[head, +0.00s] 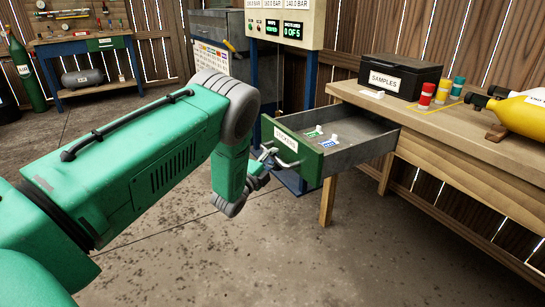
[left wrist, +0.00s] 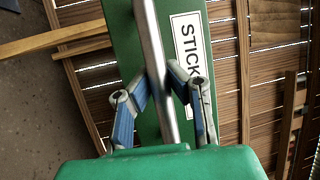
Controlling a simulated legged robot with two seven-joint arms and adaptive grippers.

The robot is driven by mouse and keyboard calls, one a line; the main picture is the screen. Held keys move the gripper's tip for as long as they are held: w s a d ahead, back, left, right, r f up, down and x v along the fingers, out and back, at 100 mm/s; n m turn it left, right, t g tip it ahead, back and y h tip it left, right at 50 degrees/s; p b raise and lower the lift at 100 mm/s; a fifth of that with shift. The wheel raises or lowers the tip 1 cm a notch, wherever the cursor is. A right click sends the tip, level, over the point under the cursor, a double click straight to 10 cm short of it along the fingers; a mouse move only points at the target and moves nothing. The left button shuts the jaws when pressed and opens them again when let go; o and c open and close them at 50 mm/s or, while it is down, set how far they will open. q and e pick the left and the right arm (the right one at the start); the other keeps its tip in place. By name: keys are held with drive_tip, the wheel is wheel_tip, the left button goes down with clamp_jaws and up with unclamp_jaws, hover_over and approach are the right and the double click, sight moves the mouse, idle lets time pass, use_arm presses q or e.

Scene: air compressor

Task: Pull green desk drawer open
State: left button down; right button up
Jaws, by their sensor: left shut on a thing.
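The desk drawer with a green front (head: 299,152) and grey sides is pulled far out of the wooden desk (head: 449,118). Its label reads "STICKERS". Small sticker pieces (head: 324,138) lie inside it. My left gripper (head: 269,160) is at the drawer front in the head view. In the left wrist view, the fingers of my left gripper (left wrist: 160,95) sit on both sides of the metal bar handle (left wrist: 154,60), shut on it. The green front also shows in the left wrist view (left wrist: 122,28), with part of its label. My right gripper is not in view.
On the desk stand a black SAMPLES box (head: 400,75), red, teal and yellow cylinders and a yellow tank (head: 515,108). A panel with displays (head: 286,24) stands behind the drawer. Open concrete floor (head: 240,260) lies in front.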

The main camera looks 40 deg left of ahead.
use_arm(q)
drive_tip(key=shift+s+d+f, duration=0.1)
drive_tip(key=shift+d+f, duration=0.3)
drive_tip(key=shift+f, duration=0.1)
drive_tip(key=c, duration=1.6)
unclamp_jaws()
drive_tip(key=shift+o, duration=0.6)
drive_tip(key=shift+r, duration=0.2)
drive_tip(key=shift+r, duration=0.1)
drive_tip(key=shift+a, duration=0.1)
drive_tip(key=shift+s, duration=0.25)
drive_tip(key=s+f, duration=0.2)
drive_tip(key=s, duration=0.9)
drive_tip(key=shift+f, duration=0.2)
